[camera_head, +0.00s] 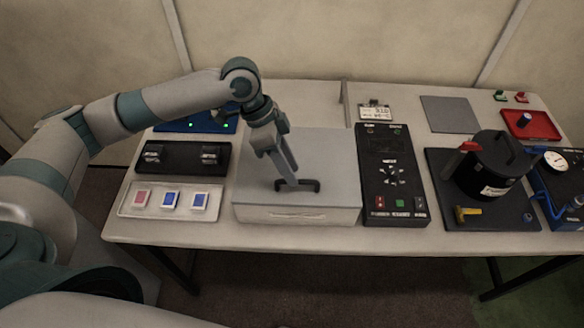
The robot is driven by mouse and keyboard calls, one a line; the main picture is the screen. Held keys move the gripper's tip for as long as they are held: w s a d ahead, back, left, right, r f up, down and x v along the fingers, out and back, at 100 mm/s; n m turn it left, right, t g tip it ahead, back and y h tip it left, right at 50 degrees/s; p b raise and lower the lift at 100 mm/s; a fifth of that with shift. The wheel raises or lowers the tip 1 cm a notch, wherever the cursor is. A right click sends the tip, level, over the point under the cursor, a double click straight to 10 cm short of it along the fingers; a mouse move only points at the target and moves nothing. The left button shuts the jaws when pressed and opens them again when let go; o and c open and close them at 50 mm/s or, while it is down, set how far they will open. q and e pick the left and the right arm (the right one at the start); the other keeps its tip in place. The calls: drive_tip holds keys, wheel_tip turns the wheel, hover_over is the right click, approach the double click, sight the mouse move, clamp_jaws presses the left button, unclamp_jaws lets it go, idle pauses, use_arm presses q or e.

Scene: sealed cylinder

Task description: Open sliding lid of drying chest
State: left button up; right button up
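The drying chest (298,214) is a low grey box on the table, left of its middle. Its flat lid (333,158) covers the top, and a dark handle (312,186) sits near the lid's front edge. My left gripper (291,183) reaches down from above with its fingertips at the handle. The fingers look close together, but whether they are closed around the handle is too small to tell. My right gripper is not in view.
A black control panel (391,177) stands close on the chest's right. A white tray (127,199) with small coloured pieces and a black device (182,157) are on its left. A blue board (203,125) lies behind left. A black cylinder (491,168) stands at the right.

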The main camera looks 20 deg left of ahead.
use_arm(q)
drive_tip(key=shift+x, duration=0.85)
clamp_jaws()
